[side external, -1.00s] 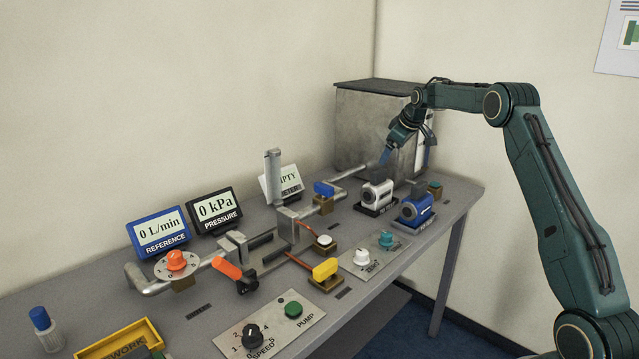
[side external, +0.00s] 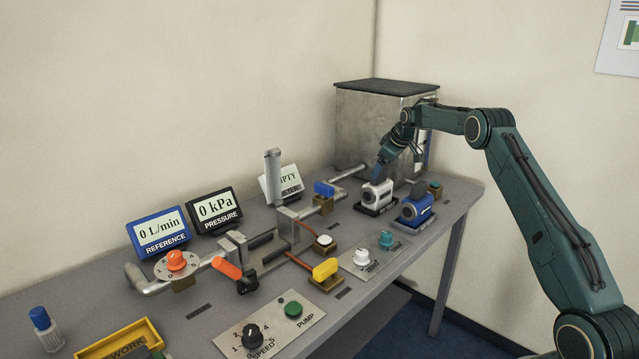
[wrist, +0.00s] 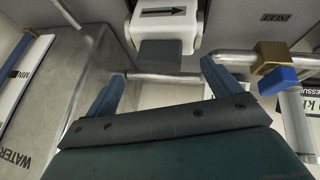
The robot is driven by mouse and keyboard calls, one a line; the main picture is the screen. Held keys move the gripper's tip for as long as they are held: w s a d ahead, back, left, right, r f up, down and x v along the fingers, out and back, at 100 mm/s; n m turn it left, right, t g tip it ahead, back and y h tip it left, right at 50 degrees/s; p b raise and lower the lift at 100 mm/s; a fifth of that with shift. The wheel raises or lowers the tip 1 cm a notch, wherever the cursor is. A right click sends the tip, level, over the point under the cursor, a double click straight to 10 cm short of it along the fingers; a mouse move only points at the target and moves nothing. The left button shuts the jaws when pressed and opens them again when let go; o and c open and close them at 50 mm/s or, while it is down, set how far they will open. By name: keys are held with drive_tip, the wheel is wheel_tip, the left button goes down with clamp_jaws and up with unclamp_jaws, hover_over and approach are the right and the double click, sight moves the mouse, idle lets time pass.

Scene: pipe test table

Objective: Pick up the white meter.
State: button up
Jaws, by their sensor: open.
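The white meter (side external: 377,194) sits upright on a dark base near the right end of the table. In the wrist view the white meter (wrist: 163,28) shows at the top, with an arrow on its face and a grey block on its near side. My gripper (side external: 379,178) is just above and behind the meter in the side view, where its blue fingers overlap the meter's top edge. In the wrist view my gripper (wrist: 160,85) is open, its two blue fingers spread wide with nothing gripped. I cannot tell whether a finger touches the meter.
A blue meter (side external: 416,208) stands close to the right of the white one. A pipe with a blue-handled valve (side external: 324,188) runs on the left. A large grey tank (side external: 365,130) stands behind. A panel with white and teal knobs (side external: 372,254) lies in front.

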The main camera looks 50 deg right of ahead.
sight(378, 188)
drive_tip(key=shift+x, duration=2.05)
clamp_jaws()
drive_tip(key=shift+r, duration=0.2)
